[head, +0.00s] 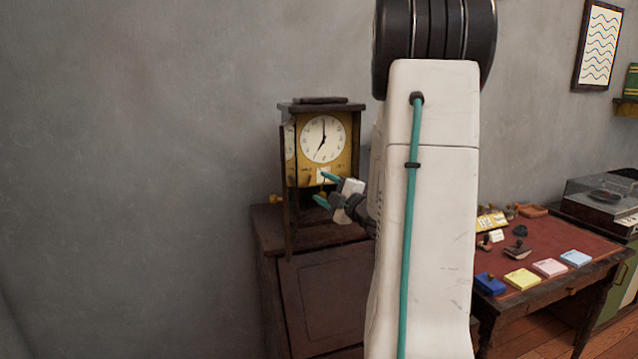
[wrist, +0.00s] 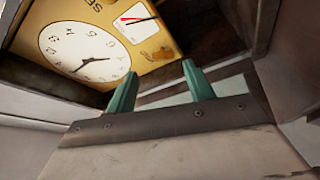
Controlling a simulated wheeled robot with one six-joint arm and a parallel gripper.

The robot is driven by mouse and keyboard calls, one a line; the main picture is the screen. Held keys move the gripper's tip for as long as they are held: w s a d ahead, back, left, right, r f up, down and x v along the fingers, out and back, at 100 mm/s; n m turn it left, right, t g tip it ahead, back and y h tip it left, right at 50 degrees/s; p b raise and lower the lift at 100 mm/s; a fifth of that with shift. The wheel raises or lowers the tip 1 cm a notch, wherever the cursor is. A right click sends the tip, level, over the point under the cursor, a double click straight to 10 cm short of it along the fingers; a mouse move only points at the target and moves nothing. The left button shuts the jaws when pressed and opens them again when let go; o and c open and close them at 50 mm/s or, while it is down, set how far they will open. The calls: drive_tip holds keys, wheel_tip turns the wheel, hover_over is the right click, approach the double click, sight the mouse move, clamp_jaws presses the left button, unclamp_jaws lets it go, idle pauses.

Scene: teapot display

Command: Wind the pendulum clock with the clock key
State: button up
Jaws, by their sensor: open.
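The pendulum clock (head: 342,162) stands on a dark wooden cabinet, its door (head: 288,180) swung open at the left. Its white dial (head: 323,139) and yellow face plate also show in the wrist view, the dial (wrist: 85,53) at upper left. A small white gauge with a red mark (wrist: 133,18) is on the plate. My gripper (head: 320,188) is open in front of the clock's lower part, its teal fingers apart; the fingertips (wrist: 159,72) show empty space between them. A small brass piece (wrist: 162,54) shows on the plate beyond the fingers; I cannot tell whether it is the clock key.
The clock's cabinet (head: 320,295) has a sloping front. At the right, a red-topped desk (head: 515,240) holds stamps and coloured pads. A record player (head: 605,195) stands beyond it. My arm hides the area between clock and desk. Bare wall lies left.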

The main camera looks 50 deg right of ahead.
drive_tip(key=v, duration=0.3)
drive_tip(key=shift+s+a+r, duration=0.1)
idle(0.5)
